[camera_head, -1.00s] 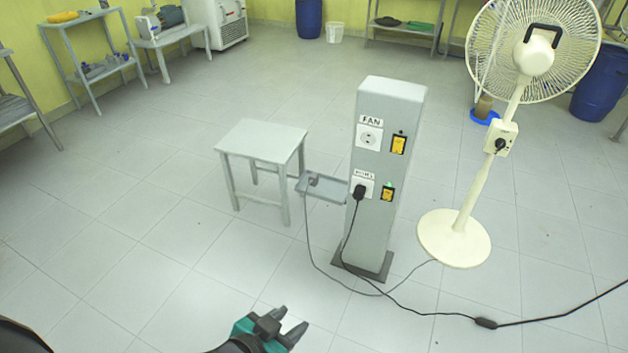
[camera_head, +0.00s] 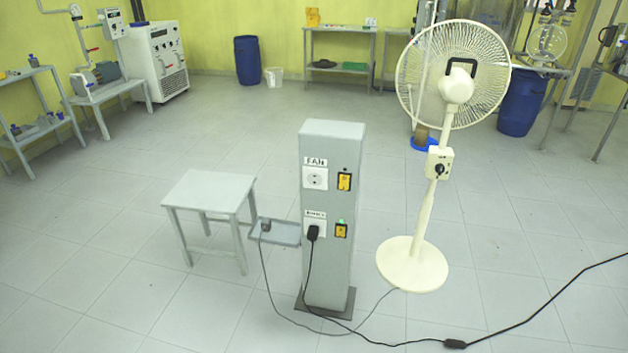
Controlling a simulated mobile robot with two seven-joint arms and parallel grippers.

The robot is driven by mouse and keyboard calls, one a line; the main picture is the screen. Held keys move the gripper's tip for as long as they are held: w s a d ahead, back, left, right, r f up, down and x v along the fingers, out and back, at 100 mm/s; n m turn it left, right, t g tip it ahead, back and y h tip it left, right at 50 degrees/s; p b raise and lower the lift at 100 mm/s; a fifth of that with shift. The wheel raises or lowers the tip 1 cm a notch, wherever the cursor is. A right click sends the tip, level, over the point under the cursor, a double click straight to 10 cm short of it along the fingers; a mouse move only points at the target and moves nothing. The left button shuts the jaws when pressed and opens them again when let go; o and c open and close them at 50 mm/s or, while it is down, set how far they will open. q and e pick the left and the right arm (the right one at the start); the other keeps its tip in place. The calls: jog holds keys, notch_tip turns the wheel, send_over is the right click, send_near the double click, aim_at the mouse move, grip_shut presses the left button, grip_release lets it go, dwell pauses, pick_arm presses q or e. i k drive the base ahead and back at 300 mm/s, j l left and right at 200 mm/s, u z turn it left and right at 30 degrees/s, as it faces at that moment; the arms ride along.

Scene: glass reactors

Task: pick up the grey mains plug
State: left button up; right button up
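The small grey mains plug (camera_head: 265,227) lies in a shallow grey tray (camera_head: 284,239) fixed to the left side of the grey socket pillar (camera_head: 329,265). A thin grey cable runs from it down to the floor and towards the fan. The pillar's upper socket (camera_head: 315,179), labelled FAN, is empty. A black plug (camera_head: 313,233) sits in the lower socket, beside a switch with a green light (camera_head: 341,230). Neither of my grippers shows in the head view now.
A small grey table (camera_head: 210,190) stands left of the pillar. A cream pedestal fan (camera_head: 412,263) stands to its right. A black cable with an inline box (camera_head: 455,344) crosses the floor at front right. The floor at front left is clear.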

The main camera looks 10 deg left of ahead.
aim_at(266, 222)
jog(key=i+j+z, duration=0.15)
jog(key=j, duration=0.25)
jog(key=i+j+z, duration=0.15)
jog(key=i+j, duration=0.15)
jog(key=i+j+z, duration=0.15)
jog(key=j, duration=0.35)
jog(key=i+j+z, duration=0.1)
jog(key=j, duration=0.35)
jog(key=i+j+z, duration=0.15)
jog(key=j, duration=0.35)
jog(key=i+j+z, duration=0.15)
jog(key=j, duration=0.3)
jog(key=i+j+z, duration=0.15)
jog(key=j, duration=0.35)
jog(key=i+j+z, duration=0.15)
jog(key=j, duration=0.35)
jog(key=k, duration=0.05)
